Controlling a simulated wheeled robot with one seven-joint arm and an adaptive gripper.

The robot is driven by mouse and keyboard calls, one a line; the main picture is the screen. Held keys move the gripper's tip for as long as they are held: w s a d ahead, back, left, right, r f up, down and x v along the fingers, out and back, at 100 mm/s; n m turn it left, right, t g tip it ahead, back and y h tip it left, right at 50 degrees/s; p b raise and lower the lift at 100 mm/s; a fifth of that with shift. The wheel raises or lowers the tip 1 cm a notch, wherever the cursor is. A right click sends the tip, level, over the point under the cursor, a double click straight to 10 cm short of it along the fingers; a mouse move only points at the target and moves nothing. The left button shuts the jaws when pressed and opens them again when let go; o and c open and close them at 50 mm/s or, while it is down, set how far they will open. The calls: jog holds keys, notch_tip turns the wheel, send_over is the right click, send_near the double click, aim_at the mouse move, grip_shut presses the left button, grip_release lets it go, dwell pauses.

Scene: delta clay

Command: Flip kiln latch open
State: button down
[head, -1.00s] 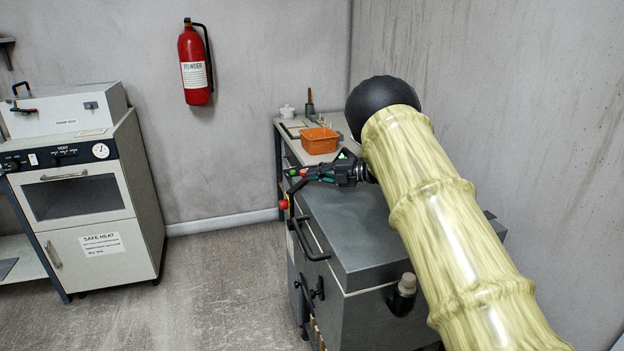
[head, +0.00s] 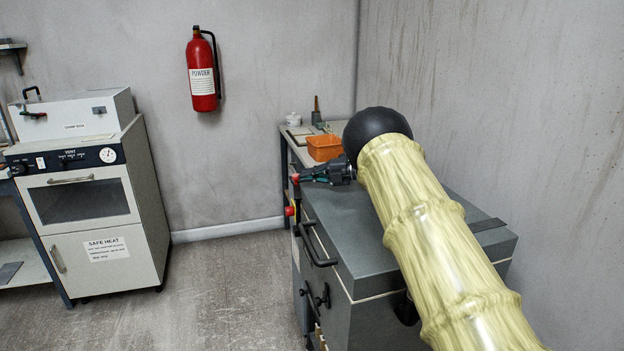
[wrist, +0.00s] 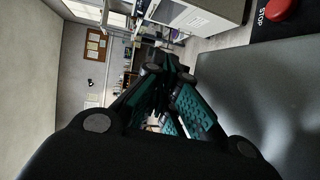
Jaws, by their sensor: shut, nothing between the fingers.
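The kiln looks to be the grey, flat-topped cabinet (head: 350,225) at centre right in the head view. A black bar handle (head: 318,247) is on its front edge. Black fittings (head: 315,296) sit lower on the front; I cannot tell for sure which part is the latch. My gripper (head: 297,179) is shut and empty, above the far front corner of the kiln top and beyond the handle. In the wrist view its teal-padded fingers (wrist: 168,72) come together, with the grey top (wrist: 275,100) to the right. My arm hides part of the kiln top.
A red stop button (head: 289,211) is at the kiln's far front corner, close below my gripper; it also shows in the wrist view (wrist: 280,8). An orange basket (head: 324,147) sits on a table behind. A white oven (head: 85,205) stands left. Floor between is clear.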

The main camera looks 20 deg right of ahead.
jog(key=shift+w+a, duration=0.4)
jog(key=shift+a, duration=0.15)
dwell(0.4)
jog(key=d, duration=0.4)
jog(key=w+d+r, duration=0.1)
jog(key=d, duration=0.4)
jog(key=d+r+b, duration=0.1)
jog(key=d, duration=0.3)
jog(key=shift+w+d+r, duration=0.25)
jog(key=shift+w+d, duration=0.05)
jog(key=shift+w, duration=0.1)
